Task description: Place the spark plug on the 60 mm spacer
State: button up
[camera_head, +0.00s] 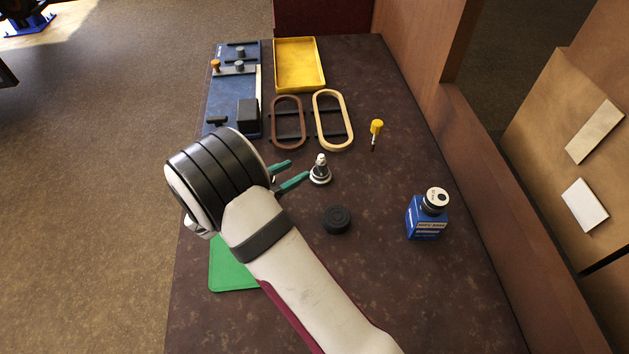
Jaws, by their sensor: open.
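The spark plug (320,163) stands upright near the middle of the table, with a white top and a wider grey and white lower part. I cannot tell whether that lower part is all its own or a separate ring under it. My gripper (298,169) has teal fingers, is open, and is just left of the spark plug; the nearer fingertip is close to it, and contact cannot be made out. A round black disc (337,219) lies just in front of the plug. No spacer is clearly marked as 60 mm.
Two oval rings (332,119), a yellow tray (321,70) and a blue board (224,98) fill the back. A green mat (228,270) lies partly under my arm.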

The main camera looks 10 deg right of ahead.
jog(key=s+d+r+m+g, duration=0.1)
jog(key=s+d+r+g, duration=0.75)
jog(key=s+d, duration=0.45)
jog(key=s+r+n+g+y, duration=0.25)
jog(key=s+y, duration=0.35)
jog(key=s, duration=0.8)
jog(key=s+a+n+t+y, duration=0.1)
jog(key=s+a+n+y, duration=0.1)
jog(key=s+a+y, duration=0.3)
jog(key=shift+s+a+r, duration=0.35)
jog(key=shift+s+a, duration=0.1)
jog(key=shift+a, duration=0.6)
